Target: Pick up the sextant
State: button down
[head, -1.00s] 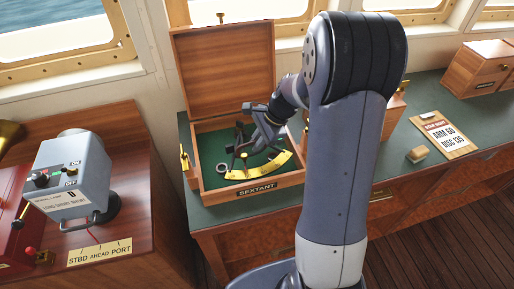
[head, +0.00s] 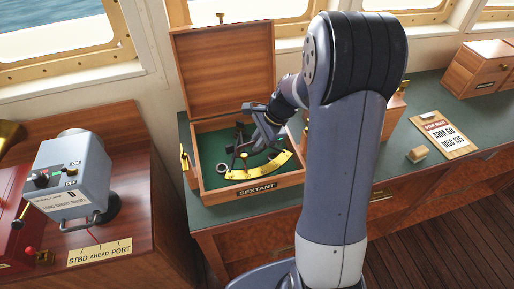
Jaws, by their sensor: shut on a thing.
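The sextant (head: 262,171) has a curved brass arc and a dark frame. It is in or just above the open wooden box (head: 256,190), which has a green lining and a "SEXTANT" label on its front. My gripper (head: 252,147) reaches in from the upper right and is shut on the sextant's dark frame. The fingertips are small and partly merged with the dark frame in the picture. I cannot tell whether the sextant's lower edge still touches the lining. The box lid (head: 224,72) stands open at the back.
A grey control box (head: 68,172) stands on the wooden console at left. My arm hides the counter's middle.

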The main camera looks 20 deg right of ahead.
jog(key=shift+r, duration=0.1)
notch_tip(320, 180, up, 9)
jog(key=shift+r+b, duration=0.1)
jog(key=shift+b, duration=0.3)
notch_tip(320, 180, up, 4)
jog(key=w+a+m+p, duration=0.1)
jog(key=w+p, duration=0.1)
jog(key=p, duration=0.2)
jog(key=b, duration=0.8)
send_over(249, 136)
jog(key=s, duration=0.3)
jog(key=shift+f, duration=5.1)
jog(key=shift+s+a+m+t, duration=0.15)
jog(key=shift+a+m+t, duration=0.25)
jog(key=shift+f, duration=1.4)
jog(key=c, duration=1.4)
grip_release()
jog(key=shift+s+f, duration=0.15)
